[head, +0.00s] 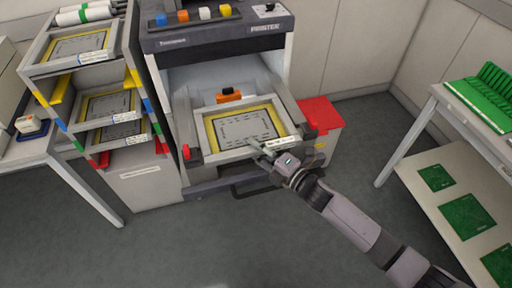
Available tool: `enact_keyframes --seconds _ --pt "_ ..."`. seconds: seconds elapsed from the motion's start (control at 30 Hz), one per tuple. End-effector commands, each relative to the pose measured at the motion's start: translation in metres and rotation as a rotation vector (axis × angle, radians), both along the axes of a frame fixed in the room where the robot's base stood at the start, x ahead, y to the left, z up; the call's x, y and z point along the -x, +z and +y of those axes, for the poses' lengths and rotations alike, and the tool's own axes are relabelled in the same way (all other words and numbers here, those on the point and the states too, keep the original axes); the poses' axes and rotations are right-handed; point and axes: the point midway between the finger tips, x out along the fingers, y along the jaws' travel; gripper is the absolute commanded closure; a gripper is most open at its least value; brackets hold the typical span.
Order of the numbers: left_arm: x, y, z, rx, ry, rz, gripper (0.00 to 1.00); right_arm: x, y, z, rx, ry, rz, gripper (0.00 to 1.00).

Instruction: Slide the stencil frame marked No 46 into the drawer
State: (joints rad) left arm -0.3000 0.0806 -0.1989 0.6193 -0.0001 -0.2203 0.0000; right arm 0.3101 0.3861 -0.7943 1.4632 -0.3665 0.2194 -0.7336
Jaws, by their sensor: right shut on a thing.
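A stencil frame (245,127) with a pale border, a yellow inner edge and a grey patterned sheet lies flat in the open drawer (181,130) of the printer. A white label (283,142) sits on its front edge, too small to read. My right gripper (266,150) is shut on the front edge of this frame, beside the label. An orange block (229,97) with a black top stands behind the frame. My left gripper is not in view.
The printer body (215,35) rises behind the drawer. A rack (92,85) at left holds several similar frames. A red-lidded bin (321,115) stands right of the drawer. A table (456,118) with green boards is at far right. The grey floor in front is clear.

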Motion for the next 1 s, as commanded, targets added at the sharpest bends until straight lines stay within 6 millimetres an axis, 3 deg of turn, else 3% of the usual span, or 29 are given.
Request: enact_keyframes --seconds 1.0 --pt "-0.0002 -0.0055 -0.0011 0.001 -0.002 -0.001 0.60 -0.0099 -0.0005 0.0010 -0.002 0.001 -0.003 1.00"
